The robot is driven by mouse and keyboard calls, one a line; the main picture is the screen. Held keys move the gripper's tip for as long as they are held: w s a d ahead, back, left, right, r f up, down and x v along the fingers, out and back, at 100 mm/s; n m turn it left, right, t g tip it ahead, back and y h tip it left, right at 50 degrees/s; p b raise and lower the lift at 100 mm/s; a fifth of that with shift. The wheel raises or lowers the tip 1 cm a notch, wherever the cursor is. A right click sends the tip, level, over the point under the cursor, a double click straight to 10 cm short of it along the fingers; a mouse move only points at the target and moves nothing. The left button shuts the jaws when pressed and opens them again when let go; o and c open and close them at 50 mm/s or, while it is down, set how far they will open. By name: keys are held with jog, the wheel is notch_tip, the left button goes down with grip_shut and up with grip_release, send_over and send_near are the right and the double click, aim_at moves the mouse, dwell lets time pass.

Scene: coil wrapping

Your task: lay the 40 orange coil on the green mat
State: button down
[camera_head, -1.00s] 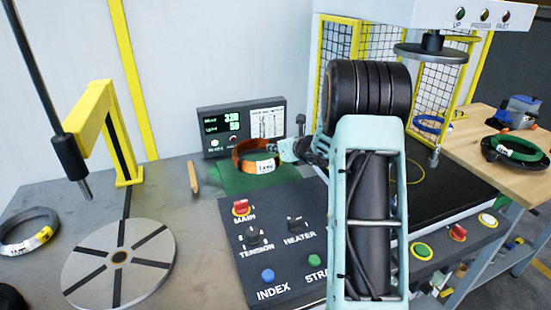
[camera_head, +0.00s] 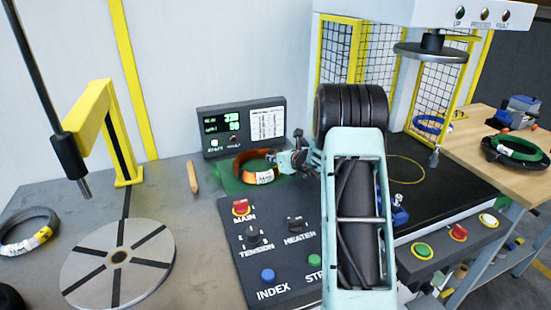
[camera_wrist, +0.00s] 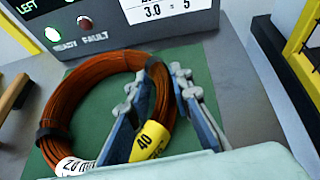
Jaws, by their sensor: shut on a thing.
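The orange coil (camera_head: 240,168) is a copper-orange ring with dark ties. In the wrist view the coil (camera_wrist: 52,118) bears a yellow label reading 40 and a white tag. My gripper (camera_head: 277,160) is shut on the coil's right side; in the wrist view its fingers (camera_wrist: 156,92) stand on either side of the wire bundle. The green mat (camera_head: 226,183) is under the coil, and green shows through the ring in the wrist view (camera_wrist: 105,108). The coil looks flat at or very near the mat; I cannot tell whether it touches.
The display box (camera_head: 240,130) stands just behind the mat. The control panel (camera_head: 270,235) with knobs and buttons is in front. A wooden stick (camera_head: 192,177) lies to the left. A slotted disc (camera_head: 118,262), a grey coil (camera_head: 28,232) and a yellow post (camera_head: 122,150) are further left.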

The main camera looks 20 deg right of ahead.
jog(key=shift+w+r, duration=0.1)
jog(key=c, duration=1.7)
grip_release()
jog(key=shift+c, duration=0.2)
jog(key=shift+s, duration=0.2)
jog(key=v, duration=1.2)
jog(key=shift+a, duration=0.1)
